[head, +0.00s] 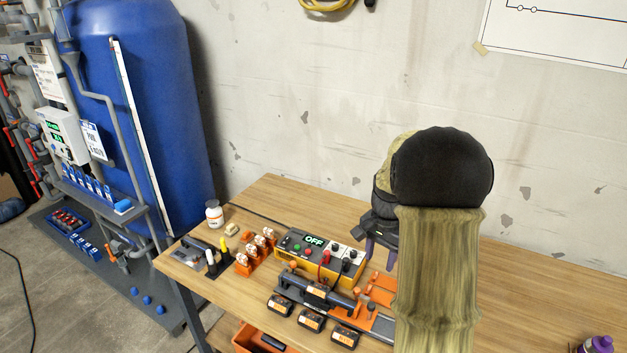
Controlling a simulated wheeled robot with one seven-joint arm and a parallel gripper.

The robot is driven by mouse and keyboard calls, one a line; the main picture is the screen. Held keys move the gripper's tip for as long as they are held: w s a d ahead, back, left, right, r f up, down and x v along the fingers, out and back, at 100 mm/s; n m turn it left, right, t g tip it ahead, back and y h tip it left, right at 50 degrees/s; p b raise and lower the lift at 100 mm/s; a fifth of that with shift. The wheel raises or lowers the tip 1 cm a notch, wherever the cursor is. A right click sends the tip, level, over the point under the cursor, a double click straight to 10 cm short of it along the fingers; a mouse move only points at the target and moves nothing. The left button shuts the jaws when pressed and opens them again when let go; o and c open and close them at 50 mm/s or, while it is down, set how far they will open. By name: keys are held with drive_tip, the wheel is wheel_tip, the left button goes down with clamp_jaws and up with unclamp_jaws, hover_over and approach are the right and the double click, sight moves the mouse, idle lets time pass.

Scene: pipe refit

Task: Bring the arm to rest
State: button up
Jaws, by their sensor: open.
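My gripper (378,252) hangs over the wooden workbench (480,278), just right of the yellow control box (300,262). Its purple-tipped fingers point down and stand apart, and nothing shows between them. My arm's black joint and tan sleeve hide the bench behind and below them. The control box's display reads OFF, and red and black plugs sit on its front. Whether the fingers touch anything below cannot be told.
In front of the box lies a dark pipe clamp fixture (318,292) with several black-and-orange blocks (310,319) along the bench edge. Orange holders (243,263), markers and a white bottle (214,214) stand left. A purple-capped bottle (600,345) is at lower right. A blue tank (150,110) stands left.

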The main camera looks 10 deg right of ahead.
drive_tip(key=s+a+n+t, duration=0.2)
drive_tip(key=s+a+n, duration=0.9)
drive_tip(key=s+a, duration=0.4)
drive_tip(key=shift+a+r+t+p, duration=0.15)
drive_tip(key=shift+a+t+p, duration=0.05)
drive_tip(key=shift+t+p, duration=0.1)
drive_tip(key=shift+c, duration=0.7)
drive_tip(key=shift+w, duration=0.1)
drive_tip(key=shift+d, duration=0.15)
